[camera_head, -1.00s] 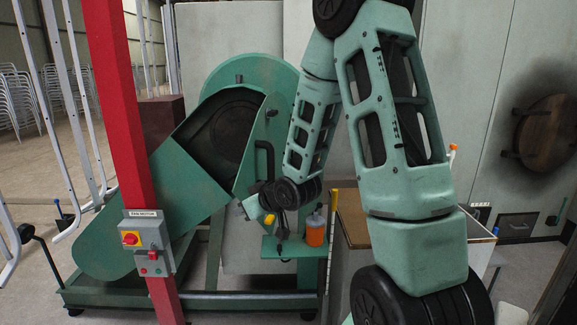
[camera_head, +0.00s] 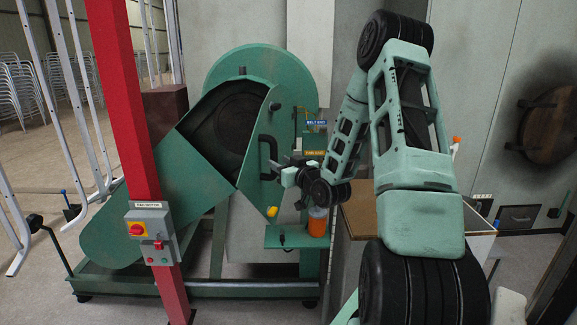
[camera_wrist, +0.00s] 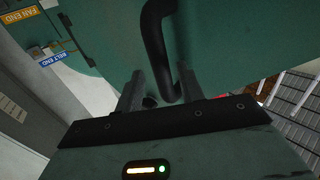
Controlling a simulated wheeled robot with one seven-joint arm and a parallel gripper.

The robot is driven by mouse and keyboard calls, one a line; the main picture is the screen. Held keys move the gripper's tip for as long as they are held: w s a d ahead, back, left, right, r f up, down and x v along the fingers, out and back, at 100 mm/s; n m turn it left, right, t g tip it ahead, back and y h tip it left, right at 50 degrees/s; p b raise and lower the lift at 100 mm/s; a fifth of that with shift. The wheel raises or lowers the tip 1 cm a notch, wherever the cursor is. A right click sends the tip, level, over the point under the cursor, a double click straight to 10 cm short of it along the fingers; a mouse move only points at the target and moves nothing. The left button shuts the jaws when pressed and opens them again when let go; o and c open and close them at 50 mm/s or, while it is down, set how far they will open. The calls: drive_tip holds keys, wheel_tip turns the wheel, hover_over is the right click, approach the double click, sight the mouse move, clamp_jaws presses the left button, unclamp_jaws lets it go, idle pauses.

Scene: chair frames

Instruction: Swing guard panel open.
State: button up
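The guard panel (camera_head: 256,190) is a green plate on the green belt-driven machine, with a black bar handle (camera_head: 268,158) and a yellow knob (camera_head: 271,212). A dark cavity shows to its left, so the panel does not cover it; its exact angle is unclear. My gripper (camera_head: 282,174) is just right of the handle's lower part. In the wrist view the panel (camera_wrist: 230,40) fills the upper right and the handle (camera_wrist: 158,40) runs down toward the fingers. My gripper (camera_wrist: 160,90) is open, its fingers apart, the handle's lower end near the right finger. Firm contact cannot be told.
A red post (camera_head: 128,110) with a switch box (camera_head: 150,235) stands in front at left. An orange container (camera_head: 318,220) sits on a small green shelf (camera_head: 285,238) below my gripper. BELT END (camera_head: 316,123) and FAN END labels are behind. A brown-topped cabinet (camera_head: 358,215) stands right.

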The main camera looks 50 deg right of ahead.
drive_tip(key=x, duration=0.2)
drive_tip(key=shift+w, duration=0.35)
drive_tip(key=c, duration=0.8)
drive_tip(key=shift+s+d, duration=0.6)
drive_tip(key=shift+s, duration=0.25)
drive_tip(key=shift+s+d, duration=0.55)
drive_tip(key=shift+s, duration=0.3)
drive_tip(key=o, duration=1)
drive_tip(key=p+v, duration=0.9)
drive_tip(key=v, duration=0.8)
drive_tip(key=shift+s, duration=0.2)
